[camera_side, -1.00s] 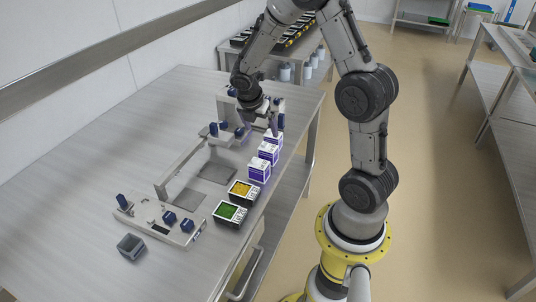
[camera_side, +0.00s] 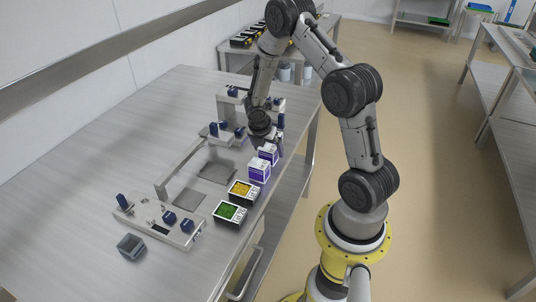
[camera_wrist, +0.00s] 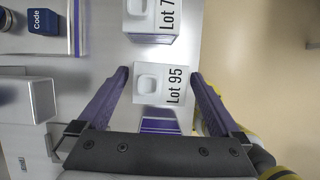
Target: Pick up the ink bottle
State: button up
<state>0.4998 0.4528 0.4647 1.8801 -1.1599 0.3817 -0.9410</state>
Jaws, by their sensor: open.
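White-and-purple square bottles with a raised square cap, apparently the ink bottles, stand in a row along the table's right edge. In the wrist view one marked "Lot 95" (camera_wrist: 148,84) lies between the fingers of my gripper (camera_wrist: 160,76), which is open, with a gap on each side. A second, marked "Lot 7" with the rest cut off (camera_wrist: 140,8), is at the top edge. In the side view my gripper (camera_side: 268,138) points down at the far end of the row and hides the far bottle. Two bottles show in front of it, a middle one (camera_side: 268,153) and a near one (camera_side: 259,171).
A green-topped tray (camera_side: 230,213) and a yellow-topped tray (camera_side: 242,191) stand nearer the camera in line with the bottles. The metal sealer frame (camera_side: 160,222) with blue knobs lies to the left. A dark grey block (camera_side: 131,247) sits front left. The left tabletop is clear.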

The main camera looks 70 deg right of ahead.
jog(key=shift+f, duration=0.15)
jog(key=c, duration=1.4)
jog(key=shift+o, duration=0.2)
